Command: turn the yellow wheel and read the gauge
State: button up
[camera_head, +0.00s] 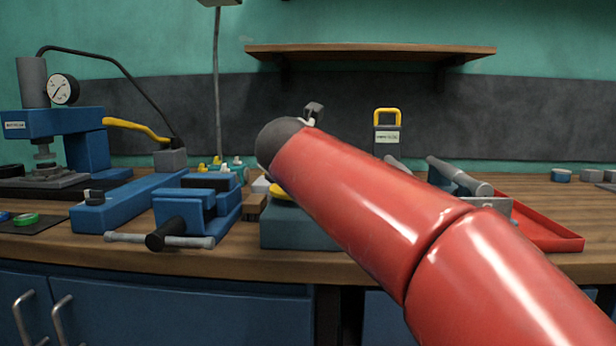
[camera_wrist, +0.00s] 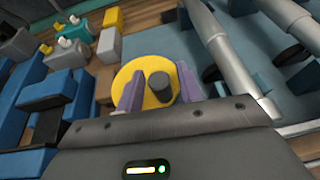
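The yellow wheel (camera_wrist: 135,72) with a dark round knob (camera_wrist: 159,86) lies below my gripper in the wrist view. My gripper (camera_wrist: 160,88) has its two purple fingers apart, one on each side of the knob, with gaps between. I cannot tell whether the fingertips touch the wheel. In the head view only an edge of the yellow wheel (camera_head: 280,191) shows on top of a grey-blue box (camera_head: 290,232); my red arm hides the rest and my fingers. A round white gauge (camera_head: 63,89) with a dark needle is on the press at the left; its reading is too small to make out.
A blue vise (camera_head: 185,210) stands left of the box, with its bar toward the bench front. A red tray (camera_head: 548,232) and grey cylinders (camera_head: 458,176) are at the right. A padlock-shaped block (camera_head: 387,135) stands behind. A wooden shelf (camera_head: 370,50) is above.

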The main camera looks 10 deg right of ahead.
grip_shut()
jog(key=shift+a, duration=0.1)
jog(key=m+h+p, duration=0.1)
jog(key=a+m+g+h+p, duration=0.1)
jog(key=m+h, duration=0.1)
jog(key=shift+s+r+g, duration=0.1)
jog(key=shift+r+g, duration=0.05)
jog(key=shift+g, duration=0.15)
jog(key=m+g+h, duration=0.1)
jog(key=a+m+g+h+p, duration=0.1)
jog(key=shift+m, duration=0.3)
jog(key=m+g+h, duration=0.1)
jog(key=m+g, duration=0.1)
jog(key=a+m+g+h, duration=0.1)
jog(key=g, duration=0.1)
jog(key=shift+w+a+f+m+h, duration=0.1)
jog(key=shift+w+f+m+h, duration=0.1)
jog(key=shift+m+h, duration=0.2)
jog(key=shift+w+a+m+g+h, duration=0.1)
jog(key=shift+a+m+g+h, duration=0.05)
jog(key=shift+m+g, duration=0.55)
jog(key=shift+w+a+m+g+h, duration=0.1)
jog(key=shift+a+m+g+h, duration=0.1)
jog(key=shift+m+g, duration=0.55)
jog(key=shift+w+a+m+g+h, duration=0.15)
jog(key=shift+m+g, duration=0.4)
jog(key=shift+g, duration=0.3)
jog(key=shift+r, duration=0.1)
